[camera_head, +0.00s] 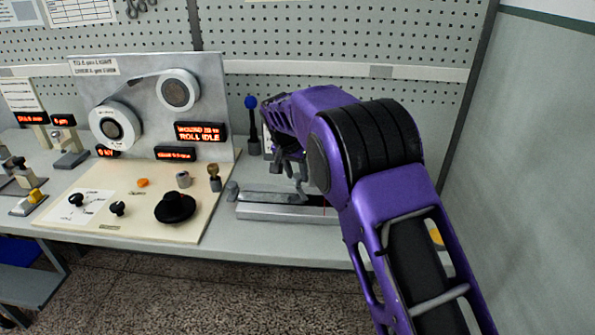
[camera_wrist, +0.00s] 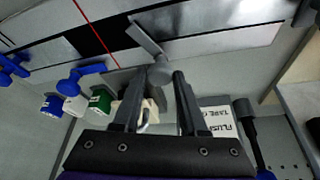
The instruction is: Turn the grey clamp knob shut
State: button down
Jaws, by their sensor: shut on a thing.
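The grey clamp knob (camera_wrist: 160,73) shows in the wrist view as a rounded grey piece with a flat bar (camera_wrist: 149,38) reaching up and left from it. My gripper (camera_wrist: 160,78) has one finger on each side of the knob and is shut on it. In the head view my gripper (camera_head: 297,178) is low over the grey metal rail (camera_head: 285,213) right of the control panel. My purple arm hides part of that area, and the knob cannot be made out there.
The cream control panel (camera_head: 120,232) with several knobs is at left, below the upright plate with two rolls (camera_head: 178,92). A blue-topped post (camera_head: 252,120) stands behind the rail. The wrist view shows blue and green pieces (camera_wrist: 100,100), a printed card (camera_wrist: 217,121) and a thin red line.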

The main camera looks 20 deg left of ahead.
jog(key=m+h+p, duration=0.1)
jog(key=m, duration=0.1)
jog(key=m+p, duration=0.1)
jog(key=m, duration=0.2)
jog(key=shift+a+g+h+p, duration=0.2)
jog(key=shift+g+h+p, duration=0.1)
jog(key=shift+h+p, duration=0.1)
dwell(0.4)
jog(key=shift+c, duration=2.3)
grip_release()
jog(key=p+v, duration=0.1)
jog(key=v, duration=1.6)
jog(key=shift+a+r+p, duration=0.2)
jog(key=shift+p, duration=0.1)
jog(key=shift+w, duration=0.15)
